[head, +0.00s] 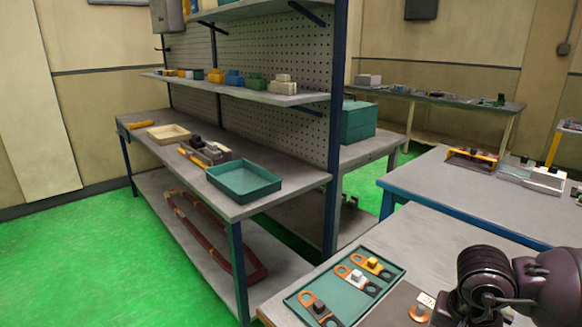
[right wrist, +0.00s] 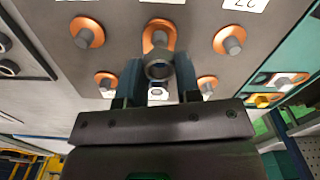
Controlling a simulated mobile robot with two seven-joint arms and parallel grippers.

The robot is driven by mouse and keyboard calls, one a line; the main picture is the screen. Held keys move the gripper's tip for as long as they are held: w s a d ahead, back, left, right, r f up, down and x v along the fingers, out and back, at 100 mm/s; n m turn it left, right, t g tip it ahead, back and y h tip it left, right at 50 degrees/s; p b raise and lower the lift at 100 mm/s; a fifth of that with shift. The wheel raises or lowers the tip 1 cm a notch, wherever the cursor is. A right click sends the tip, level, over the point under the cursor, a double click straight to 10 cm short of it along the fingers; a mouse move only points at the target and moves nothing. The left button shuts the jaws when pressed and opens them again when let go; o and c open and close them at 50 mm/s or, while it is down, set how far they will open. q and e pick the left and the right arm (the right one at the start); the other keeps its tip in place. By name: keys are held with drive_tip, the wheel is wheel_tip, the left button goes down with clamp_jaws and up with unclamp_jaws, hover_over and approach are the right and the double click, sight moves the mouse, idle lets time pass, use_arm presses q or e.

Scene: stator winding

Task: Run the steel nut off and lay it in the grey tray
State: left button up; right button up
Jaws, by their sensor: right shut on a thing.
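In the right wrist view my right gripper (right wrist: 158,72) is shut on the steel nut (right wrist: 158,68), a small grey ring between its fingertips. A stud with an orange copper lug (right wrist: 160,28) stands right behind the nut on a grey-brown board (right wrist: 195,50). I cannot tell whether the nut still touches the stud. In the head view my right arm enters at the lower right, with its fingertips out of sight. My left gripper is in neither view. I cannot surely make out the grey tray; a grey dark-edged piece with round parts (right wrist: 18,55) shows at the left.
Other copper-ringed studs (right wrist: 88,33) (right wrist: 232,40) stand close around the gripper. A green-lined tray (head: 300,298) with several copper-ended links lies beside the board. A shelf bench with a teal tray (head: 243,196) stands across the green floor.

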drive_tip(key=shift+r+p, duration=0.65)
drive_tip(key=shift+r, duration=1.1)
